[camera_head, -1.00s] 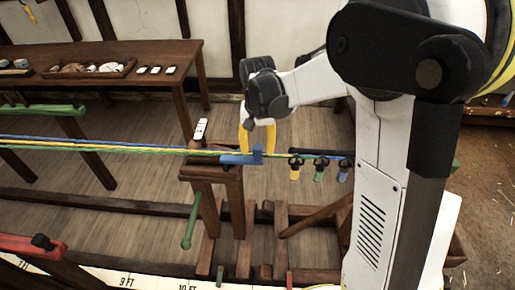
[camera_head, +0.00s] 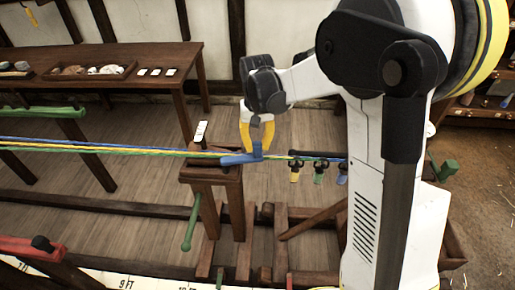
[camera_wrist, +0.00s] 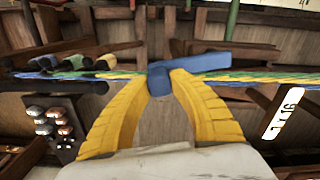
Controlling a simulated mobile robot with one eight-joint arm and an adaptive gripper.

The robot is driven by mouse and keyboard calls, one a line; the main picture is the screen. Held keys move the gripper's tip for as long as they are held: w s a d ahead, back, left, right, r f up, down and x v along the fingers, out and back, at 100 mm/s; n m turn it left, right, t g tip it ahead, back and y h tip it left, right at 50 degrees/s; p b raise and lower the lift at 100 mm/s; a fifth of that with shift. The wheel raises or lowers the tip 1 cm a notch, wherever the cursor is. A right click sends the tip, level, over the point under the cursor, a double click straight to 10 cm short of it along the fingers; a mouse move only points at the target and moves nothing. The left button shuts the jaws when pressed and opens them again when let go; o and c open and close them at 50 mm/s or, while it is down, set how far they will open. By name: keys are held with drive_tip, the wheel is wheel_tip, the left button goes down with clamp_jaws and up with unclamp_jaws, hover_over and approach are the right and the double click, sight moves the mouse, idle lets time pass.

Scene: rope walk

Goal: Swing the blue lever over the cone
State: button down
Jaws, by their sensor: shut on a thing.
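The blue lever (camera_head: 238,160) lies on top of a dark wooden post, where the blue, yellow and green strands (camera_head: 110,149) meet. Its short upright knob stands at its right end. My gripper (camera_head: 257,148) comes down from above with its yellow fingers closed on that knob. In the wrist view both fingertips (camera_wrist: 160,82) pinch the blue knob, and the lever's flat bar (camera_wrist: 208,63) reaches to the right. I cannot make out the cone; the lever, strands and fingers cover that spot.
Yellow, green and blue hanging pieces (camera_head: 319,172) are on the line just right of my gripper. A green handle (camera_head: 190,228) hangs from the post's left. A table (camera_head: 120,52) with trays stands behind, and a white tag (camera_head: 201,132) stands on the post.

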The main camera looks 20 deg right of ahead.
drive_tip(key=w+a+n+p, duration=0.1)
drive_tip(key=w+a+n, duration=0.5)
drive_tip(key=w+n, duration=0.5)
drive_tip(key=shift+w+a+n, duration=0.25)
drive_tip(key=shift+a+n, duration=0.1)
drive_tip(key=shift+n, duration=2.05)
drive_tip(key=c, duration=1.1)
unclamp_jaws()
drive_tip(key=shift+a, duration=0.1)
drive_tip(key=shift+c, duration=0.2)
drive_tip(key=shift+r, duration=0.1)
wheel_tip(320, 180, up, 12)
